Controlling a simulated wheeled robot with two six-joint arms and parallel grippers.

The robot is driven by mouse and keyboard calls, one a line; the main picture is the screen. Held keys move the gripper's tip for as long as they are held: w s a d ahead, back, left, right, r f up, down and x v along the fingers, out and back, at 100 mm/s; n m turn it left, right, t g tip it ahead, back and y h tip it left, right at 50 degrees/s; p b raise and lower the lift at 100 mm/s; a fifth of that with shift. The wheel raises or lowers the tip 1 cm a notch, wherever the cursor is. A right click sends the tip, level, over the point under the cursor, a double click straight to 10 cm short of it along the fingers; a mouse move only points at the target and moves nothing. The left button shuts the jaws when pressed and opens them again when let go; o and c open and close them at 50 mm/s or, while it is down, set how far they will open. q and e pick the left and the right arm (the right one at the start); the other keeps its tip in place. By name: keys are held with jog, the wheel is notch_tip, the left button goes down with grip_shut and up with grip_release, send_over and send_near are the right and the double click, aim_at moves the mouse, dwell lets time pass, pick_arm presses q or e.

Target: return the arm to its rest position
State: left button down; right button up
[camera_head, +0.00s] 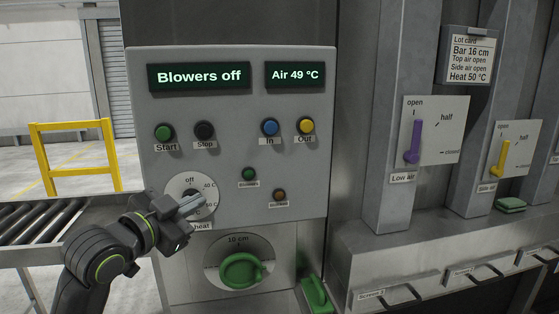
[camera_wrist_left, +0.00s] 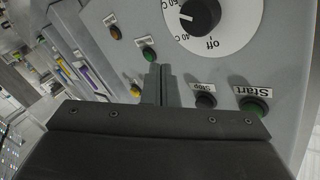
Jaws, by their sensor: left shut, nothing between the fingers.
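My left gripper (camera_head: 196,202) is in front of the grey control panel (camera_head: 230,110), over the lower part of the heat dial (camera_head: 178,185). In the left wrist view its two fingers (camera_wrist_left: 158,85) are together with nothing between them. The heat dial's black knob (camera_wrist_left: 200,16) shows there apart from the fingers, its white mark between the 40 and 50 labels. In the head view the gripper hides much of the dial. My left arm (camera_head: 100,255) comes in from the lower left. My right gripper is not in view.
The displays (camera_head: 200,76) read "Blowers off" and "Air 49 °C". Several buttons, including Start (camera_head: 163,131), sit above the dial. A green knob (camera_head: 240,270) is below it. A purple lever (camera_head: 413,140) and yellow lever (camera_head: 503,155) stand right. A roller conveyor (camera_head: 40,225) lies left.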

pick_arm(q)
jog(key=s+a+f+n+g+y, duration=0.2)
jog(key=s+f, duration=0.2)
jog(key=f, duration=0.5)
jog(key=s+a+f+n+g+y, duration=0.2)
jog(key=s+f, duration=0.2)
jog(key=f, duration=0.6)
jog(key=s+a+f+n+g+y, duration=0.2)
jog(key=s+f, duration=0.2)
jog(key=f, duration=0.5)
jog(key=s+a+f+n+g+y, duration=0.1)
jog(key=s+a+f+n+g, duration=0.15)
jog(key=s+f, duration=0.6)
jog(key=s+a+f+n+g+y, duration=0.2)
jog(key=s+f+g, duration=0.2)
jog(key=s, duration=1)
notch_tip(320, 180, down, 30)
jog(key=s+a+g+b, duration=0.1)
jog(key=s+a+b, duration=0.1)
jog(key=b, duration=0.2)
jog(key=s+d+f+g+h+b, duration=0.1)
jog(key=s+d+f+b, duration=0.1)
jog(key=s+f, duration=1.2)
notch_tip(320, 180, down, 3)
jog(key=shift+f, duration=0.15)
